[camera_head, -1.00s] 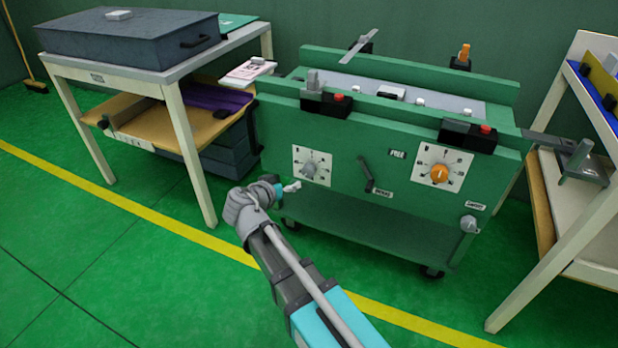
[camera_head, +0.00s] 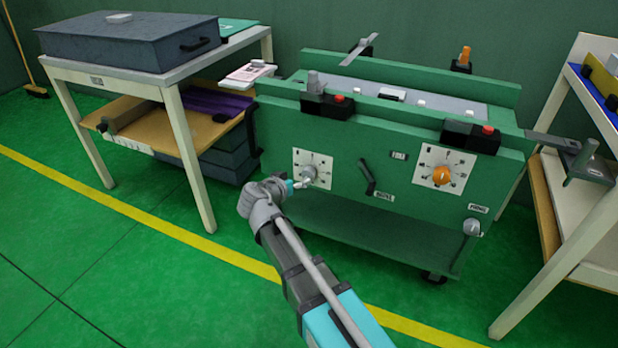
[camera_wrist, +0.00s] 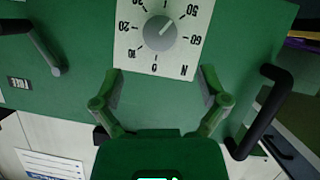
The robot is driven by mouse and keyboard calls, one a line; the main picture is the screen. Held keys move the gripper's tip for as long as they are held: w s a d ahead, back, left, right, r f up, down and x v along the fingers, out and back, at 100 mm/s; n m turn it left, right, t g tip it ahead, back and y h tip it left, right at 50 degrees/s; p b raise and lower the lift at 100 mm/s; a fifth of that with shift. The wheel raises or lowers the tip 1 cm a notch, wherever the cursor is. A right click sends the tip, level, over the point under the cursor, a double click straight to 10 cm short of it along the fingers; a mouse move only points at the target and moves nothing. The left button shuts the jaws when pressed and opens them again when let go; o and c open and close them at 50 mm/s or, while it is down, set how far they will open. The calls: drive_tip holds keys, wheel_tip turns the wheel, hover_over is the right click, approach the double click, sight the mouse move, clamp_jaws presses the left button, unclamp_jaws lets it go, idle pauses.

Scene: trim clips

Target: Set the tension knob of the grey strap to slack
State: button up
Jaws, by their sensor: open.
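The grey tension knob (camera_head: 310,172) sits on a white numbered dial plate (camera_head: 327,158) on the left of the green cart's front panel. In the wrist view the grey knob (camera_wrist: 160,33) is close, and its pale pointer mark slants toward the upper right, near the 50 side of the dial plate (camera_wrist: 190,66). My gripper (camera_wrist: 160,82) is open, its two fingers apart below the knob in that view, with nothing between them. In the head view my gripper (camera_head: 300,184) is just in front of the dial and partly covers its lower left.
An orange knob (camera_head: 442,176) on a second dial is at the right of the panel. A black lever (camera_head: 367,177) hangs between the dials. A black handle (camera_wrist: 262,112) stands out right of my fingers. Tables flank the cart.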

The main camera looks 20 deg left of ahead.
sight(307, 174)
drive_tip(key=b+x, duration=0.2)
drive_tip(key=x, duration=0.6)
drive_tip(key=shift+w+b, duration=0.15)
drive_tip(key=shift+b, duration=0.15)
drive_tip(key=c, duration=1)
drive_tip(key=shift+d, duration=0.2)
drive_tip(key=shift+c, duration=0.7)
drive_tip(key=shift+a, duration=0.15)
